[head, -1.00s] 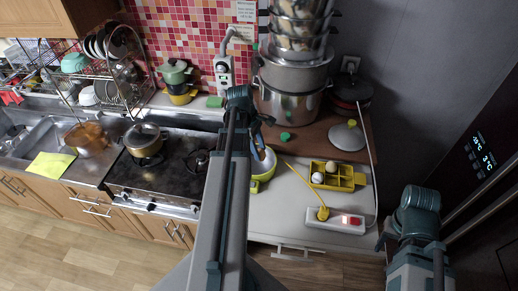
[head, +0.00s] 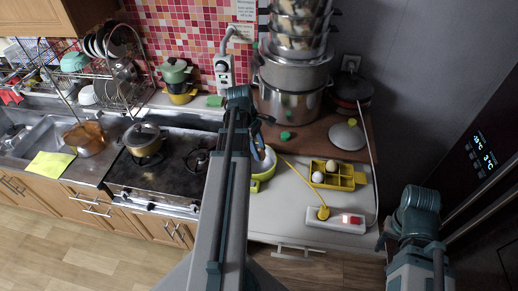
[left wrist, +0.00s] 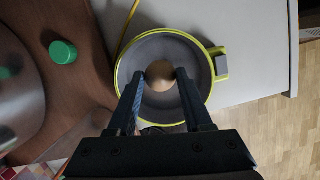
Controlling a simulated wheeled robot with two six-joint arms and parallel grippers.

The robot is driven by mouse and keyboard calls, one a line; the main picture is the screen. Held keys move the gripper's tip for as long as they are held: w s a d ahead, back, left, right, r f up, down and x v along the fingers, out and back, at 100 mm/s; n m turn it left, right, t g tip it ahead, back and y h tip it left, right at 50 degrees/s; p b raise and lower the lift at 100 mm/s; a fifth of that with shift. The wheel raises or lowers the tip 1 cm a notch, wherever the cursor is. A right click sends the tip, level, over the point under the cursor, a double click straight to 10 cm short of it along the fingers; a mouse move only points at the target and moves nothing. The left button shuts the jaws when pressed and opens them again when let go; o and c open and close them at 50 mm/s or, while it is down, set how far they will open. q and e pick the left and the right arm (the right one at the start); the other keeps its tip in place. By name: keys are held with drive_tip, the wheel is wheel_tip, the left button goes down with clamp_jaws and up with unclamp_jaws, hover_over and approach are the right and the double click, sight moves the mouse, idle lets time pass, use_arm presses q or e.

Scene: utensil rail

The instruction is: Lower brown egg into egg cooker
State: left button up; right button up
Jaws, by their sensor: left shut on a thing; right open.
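The brown egg (left wrist: 160,70) is between the fingertips of my left gripper (left wrist: 160,75) in the left wrist view. The gripper is shut on it. Egg and fingertips are over the round grey bowl of the yellow-green egg cooker (left wrist: 222,66), near its middle. I cannot tell whether the egg touches the bottom. In the head view the egg cooker (head: 264,177) shows beside my left arm, which hides part of it; the egg cannot be made out there. My right arm stands at the right of the head view, but its fingers do not show.
A yellow egg tray (head: 345,180) with two pale eggs (head: 331,166) lies right of the cooker. A power strip (head: 335,221) with a yellow plug is in front. A lid (head: 347,136), a green round object (left wrist: 63,52) and stacked pots (head: 291,103) stand behind.

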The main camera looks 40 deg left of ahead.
use_arm(q)
drive_tip(key=shift+f+b, duration=2.4)
drive_tip(key=shift+f, duration=0.05)
idle(0.9)
drive_tip(key=o, duration=0.8)
drive_tip(key=shift+c, duration=0.2)
drive_tip(key=shift+a+r+p, duration=0.1)
drive_tip(key=shift+r+p, duration=0.45)
drive_tip(key=p+v, duration=1)
drive_tip(key=v, duration=0.1)
drive_tip(key=shift+p, duration=0.3)
drive_tip(key=shift+s, duration=0.1)
